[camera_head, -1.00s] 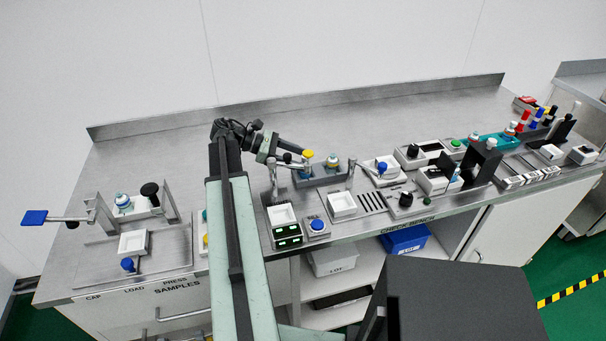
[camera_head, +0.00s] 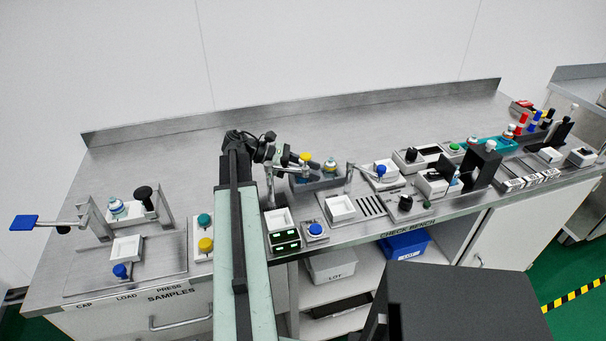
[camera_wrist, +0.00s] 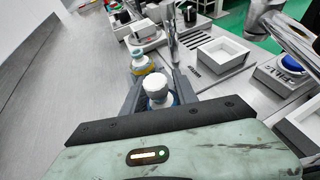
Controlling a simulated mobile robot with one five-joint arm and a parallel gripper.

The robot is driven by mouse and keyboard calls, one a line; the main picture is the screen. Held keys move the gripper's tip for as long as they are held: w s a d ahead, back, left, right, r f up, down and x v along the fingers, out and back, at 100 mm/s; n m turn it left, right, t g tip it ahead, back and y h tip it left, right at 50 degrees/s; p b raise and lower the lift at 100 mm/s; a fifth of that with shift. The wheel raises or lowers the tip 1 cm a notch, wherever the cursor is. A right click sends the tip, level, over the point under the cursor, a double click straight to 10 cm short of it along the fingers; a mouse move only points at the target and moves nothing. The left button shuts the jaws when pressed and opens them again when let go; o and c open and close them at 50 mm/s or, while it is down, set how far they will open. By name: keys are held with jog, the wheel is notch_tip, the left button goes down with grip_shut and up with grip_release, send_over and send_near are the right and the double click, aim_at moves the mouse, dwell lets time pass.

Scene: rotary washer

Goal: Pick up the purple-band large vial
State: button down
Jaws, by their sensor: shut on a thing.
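In the wrist view, my gripper (camera_wrist: 158,97) is shut on a white-capped vial (camera_wrist: 157,85) held between its dark fingers. The vial's lower part shows some blue, but most of its body and any purple band are hidden by the fingers and the gripper housing. In the head view, my gripper (camera_head: 308,172) is above the small rack area at the middle of the bench, and the held vial is too hidden there to make out.
A metal post (camera_wrist: 171,45) rises close right of the fingers in the wrist view. White trays (camera_head: 340,208) and a blue-button box (camera_head: 316,231) lie in front. The bench behind is bare.

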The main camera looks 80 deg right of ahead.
notch_tip(320, 180, up, 10)
jog(key=p, duration=1)
